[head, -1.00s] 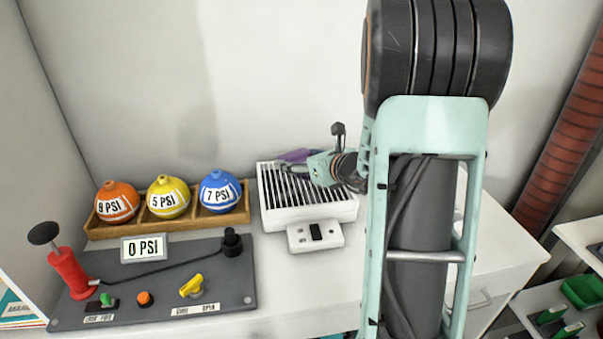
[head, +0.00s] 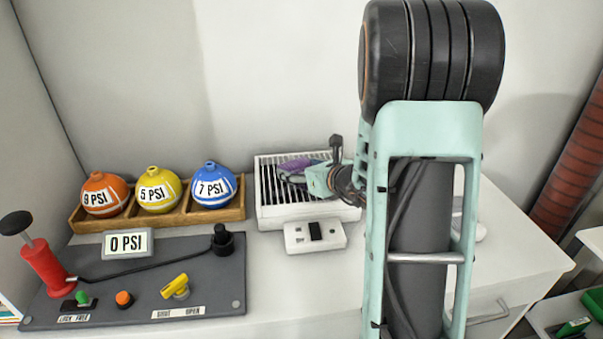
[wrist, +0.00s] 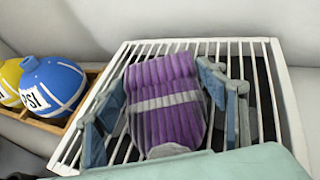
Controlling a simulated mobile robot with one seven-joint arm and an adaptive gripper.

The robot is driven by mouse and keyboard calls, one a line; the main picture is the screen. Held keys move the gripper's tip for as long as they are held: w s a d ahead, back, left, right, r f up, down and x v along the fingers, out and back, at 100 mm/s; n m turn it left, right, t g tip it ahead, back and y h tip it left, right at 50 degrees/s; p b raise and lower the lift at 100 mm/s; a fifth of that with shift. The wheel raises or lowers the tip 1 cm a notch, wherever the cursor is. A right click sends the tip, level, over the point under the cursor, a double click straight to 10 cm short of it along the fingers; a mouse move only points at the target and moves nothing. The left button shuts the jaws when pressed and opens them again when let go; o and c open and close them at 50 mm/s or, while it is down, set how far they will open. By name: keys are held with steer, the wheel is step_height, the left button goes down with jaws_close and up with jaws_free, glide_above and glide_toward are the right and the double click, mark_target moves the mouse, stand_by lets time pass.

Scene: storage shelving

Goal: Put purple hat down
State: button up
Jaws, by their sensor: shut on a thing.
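The purple hat (wrist: 166,100) is ribbed, with a grey band across it. It lies over the white slatted rack (wrist: 272,62) in the wrist view. My gripper (wrist: 172,105) has a finger on each side of the hat and is shut on it. In the head view the hat (head: 312,168) shows as a small purple patch above the slatted rack (head: 310,213), partly hidden by my gripper (head: 300,175). Whether the hat touches the slats is hard to tell.
A small white switch box (head: 315,236) stands in front of the rack. To the left, a wooden tray (head: 150,222) holds orange, yellow and blue balls. A grey panel (head: 140,285) with a pump, gauge and valve lies in front of it.

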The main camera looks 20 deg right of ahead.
steer(key=shift+r, duration=0.1)
steer(key=shift+f, duration=0.25)
steer(key=o, duration=1.2)
steer(key=shift+r, duration=0.1)
steer(key=shift+c, duration=0.2)
steer(key=shift+r, duration=0.1)
steer(key=shift+r, duration=0.2)
steer(key=p+v, duration=0.2)
steer(key=v, duration=1)
steer(key=shift+f, duration=0.15)
